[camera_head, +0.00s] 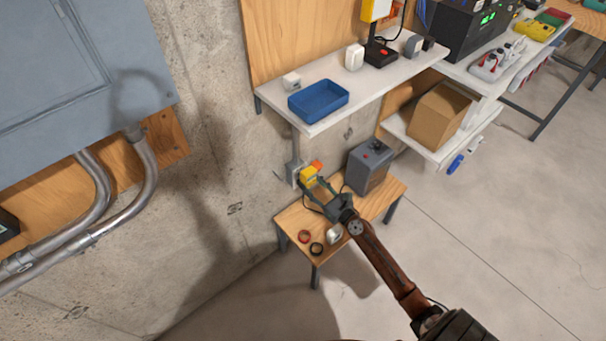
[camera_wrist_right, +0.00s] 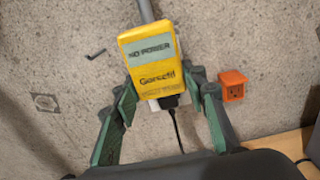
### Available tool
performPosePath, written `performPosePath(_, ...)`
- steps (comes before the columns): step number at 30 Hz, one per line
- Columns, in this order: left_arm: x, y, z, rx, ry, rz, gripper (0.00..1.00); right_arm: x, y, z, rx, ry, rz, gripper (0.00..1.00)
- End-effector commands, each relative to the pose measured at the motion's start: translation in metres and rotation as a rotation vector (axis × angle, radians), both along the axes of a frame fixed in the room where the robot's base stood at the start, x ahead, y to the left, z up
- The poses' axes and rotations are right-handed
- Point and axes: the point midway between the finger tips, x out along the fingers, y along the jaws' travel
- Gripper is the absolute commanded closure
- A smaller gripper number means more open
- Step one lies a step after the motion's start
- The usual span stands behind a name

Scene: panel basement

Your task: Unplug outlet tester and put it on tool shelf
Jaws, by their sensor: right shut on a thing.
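A yellow tester (camera_wrist_right: 150,62) reading "NO POWER" is at the wall; I take it as the outlet tester. A black plug and cord come from its lower edge. A white piece shows under it, partly hidden; I cannot tell whether the tester is still plugged in. The tester (camera_head: 308,174) is also in the head view, below the white shelf. My right gripper (camera_head: 322,187) is shut on it; its green fingers (camera_wrist_right: 166,98) stand either side. The white wall shelf (camera_head: 378,84) may be the tool shelf. My left gripper is not in view.
An orange outlet box (camera_wrist_right: 233,85) is just right of the tester. A blue tray (camera_head: 318,99) stands on the white shelf. Below, a small wooden table (camera_head: 379,203) holds a grey box (camera_head: 370,166) and several small items. A cardboard box (camera_head: 440,112) sits on a lower shelf.

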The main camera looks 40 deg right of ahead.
Motion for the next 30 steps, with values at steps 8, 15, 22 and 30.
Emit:
performPosePath(8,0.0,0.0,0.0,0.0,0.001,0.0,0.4,-0.011,-0.001,0.0,0.001,-0.001,-0.001,1.0)
performPosePath(15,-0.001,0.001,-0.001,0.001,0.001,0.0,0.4,-0.02,-0.002,0.0,0.001,-0.001,-0.001,1.0)
performPosePath(22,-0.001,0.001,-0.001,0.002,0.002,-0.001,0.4,-0.029,-0.003,0.0,0.0,0.0,-0.001,1.0)
performPosePath(30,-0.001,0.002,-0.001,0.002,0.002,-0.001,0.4,-0.031,-0.002,0.001,0.0,-0.001,0.0,1.0)
